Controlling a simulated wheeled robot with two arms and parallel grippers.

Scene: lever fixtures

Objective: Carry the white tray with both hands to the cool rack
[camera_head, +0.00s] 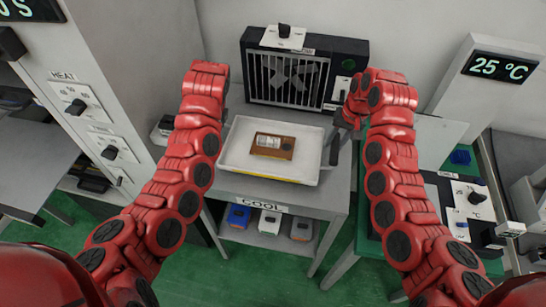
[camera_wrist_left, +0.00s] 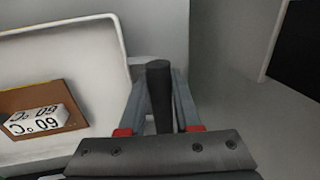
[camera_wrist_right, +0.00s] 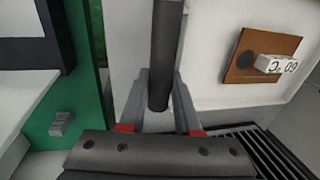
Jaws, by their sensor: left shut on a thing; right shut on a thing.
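The white tray (camera_head: 232,150) is over the grey table marked COOL (camera_head: 328,190) in the head view. I cannot tell whether it rests there or hangs just above. A brown block (camera_head: 285,147) with a white label lies in the tray; the label reads 60 °C in the left wrist view (camera_wrist_left: 35,122). My left gripper (camera_wrist_left: 158,85) is shut on the tray's dark left handle (camera_wrist_left: 158,110). My right gripper (camera_wrist_right: 160,88) is shut on its dark right handle (camera_head: 334,150). In the head view the left fingers are mostly hidden by my arm.
A black fan unit (camera_head: 290,75) stands right behind the tray. A HEAT cabinet (camera_head: 90,60) stands at left, with dials. At right are a green bench (camera_head: 375,225) with a dial box (camera_head: 467,205) and a 25 °C display (camera_head: 500,67). Several coloured boxes (camera_head: 270,222) sit on the lower shelf.

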